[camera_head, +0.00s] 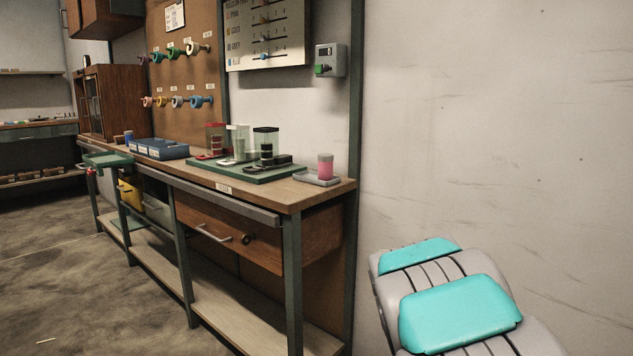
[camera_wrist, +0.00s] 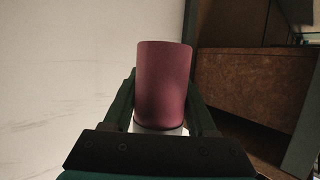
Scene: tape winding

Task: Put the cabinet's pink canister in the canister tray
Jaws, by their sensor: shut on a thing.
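My gripper (camera_wrist: 163,76) is in the wrist view only, its two dark fingers shut on either side of a dull pink canister (camera_wrist: 165,98). The held canister has a pale band at its near end, and the fingers partly cover its sides. My gripper and the held canister do not show in the head view.
The workbench (camera_head: 285,192) carries a green board (camera_head: 240,174) with several dark and clear containers, and a blue bin (camera_head: 160,149). A wooden drawer (camera_head: 228,238) is under the bench. A brown wooden cabinet (camera_head: 105,95) stands at the far left. The wrist view shows brown wooden panels (camera_wrist: 260,85) at right.

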